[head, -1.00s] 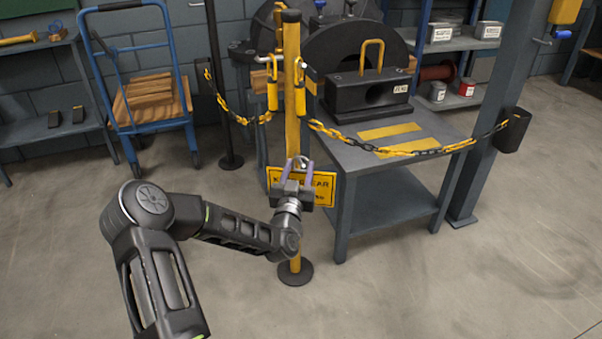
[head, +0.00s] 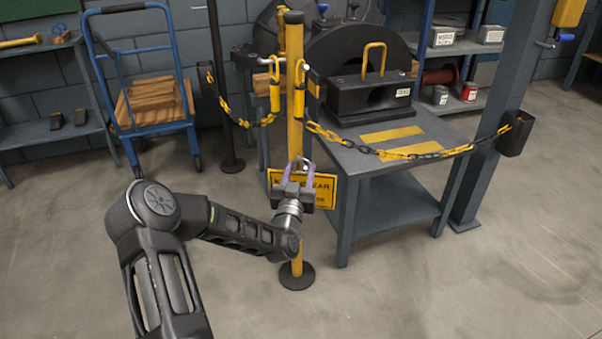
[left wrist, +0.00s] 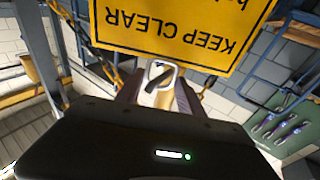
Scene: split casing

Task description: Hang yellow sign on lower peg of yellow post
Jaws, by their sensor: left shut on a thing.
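The yellow sign (head: 326,189) reads KEEP CLEAR and is partly hidden behind my left gripper (head: 298,168) in the head view. In the left wrist view the sign (left wrist: 190,28) appears upside down, with a pale ring (left wrist: 160,82) at its edge between my fingers (left wrist: 158,92). My left gripper is shut on the sign at this ring. The yellow post (head: 294,120) stands upright on a round black base, directly behind the gripper and sign. Chain hooks hang near its upper part. The lower peg is hidden or too small to tell. My right gripper is out of view.
A grey workbench (head: 400,155) stands just right of the post, with a black block (head: 370,94) on it. A yellow-black chain (head: 400,153) runs from the post to both sides. A blue cart (head: 135,75) is at the left. The floor in front is clear.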

